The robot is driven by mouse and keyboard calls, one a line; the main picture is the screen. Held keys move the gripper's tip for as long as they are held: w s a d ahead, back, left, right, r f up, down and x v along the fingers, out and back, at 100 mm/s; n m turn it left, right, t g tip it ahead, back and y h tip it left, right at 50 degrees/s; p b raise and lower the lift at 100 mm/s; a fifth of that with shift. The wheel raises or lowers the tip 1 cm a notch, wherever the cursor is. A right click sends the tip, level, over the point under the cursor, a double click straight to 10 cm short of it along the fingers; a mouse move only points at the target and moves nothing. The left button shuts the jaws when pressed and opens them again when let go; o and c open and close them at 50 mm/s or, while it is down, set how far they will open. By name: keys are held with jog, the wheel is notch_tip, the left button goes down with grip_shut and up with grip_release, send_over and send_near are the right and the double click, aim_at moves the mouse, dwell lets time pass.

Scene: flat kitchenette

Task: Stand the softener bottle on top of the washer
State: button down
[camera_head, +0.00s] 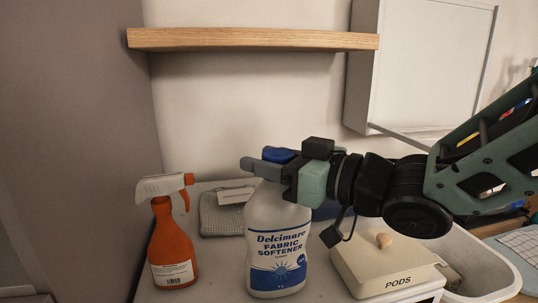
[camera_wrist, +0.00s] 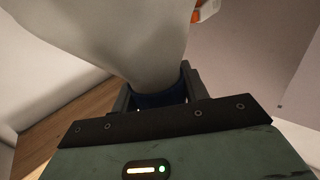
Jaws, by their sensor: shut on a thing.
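The softener bottle (camera_head: 277,240) is white with a blue label and a blue cap. It stands upright over the white washer top (camera_head: 320,284); I cannot tell whether its base touches the surface.
An orange spray bottle (camera_head: 172,245) stands left of the softener. A grey folded cloth (camera_head: 222,220) lies behind. A PODS box (camera_head: 383,270) with a small knob stands close on the right, beside a white basin (camera_head: 490,265). A wooden shelf (camera_head: 250,39) hangs above.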

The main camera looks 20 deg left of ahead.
jog(key=c, duration=0.7)
grip_release()
jog(key=shift+f, duration=0.1)
jog(key=shift+c, duration=0.2)
jog(key=b+v, duration=0.4)
jog(key=v, duration=0.8)
jog(key=w+d+f+m+t+h, duration=0.1)
jog(key=d+f+m+t+h, duration=0.1)
jog(key=d+f+m+h, duration=0.25)
jog(key=w+d+f+m+t+h, duration=0.1)
jog(key=w+d+f+t+h, duration=0.15)
jog(key=f+h, duration=0.4)
jog(key=s+d+f+m+g+h, duration=0.1)
jog(key=s+d+f+g+h, duration=0.2)
jog(key=s, duration=0.6)
jog(key=s+d+f+m+g+h, duration=0.1)
jog(key=s+d+f+g+h, duration=0.1)
jog(key=s+d+f+g, duration=0.4)
jog(key=s+d+f, duration=0.1)
jog(key=s, duration=0.1)
jog(key=shift+s+f+h, duration=0.4)
jog(key=shift+d, duration=0.1)
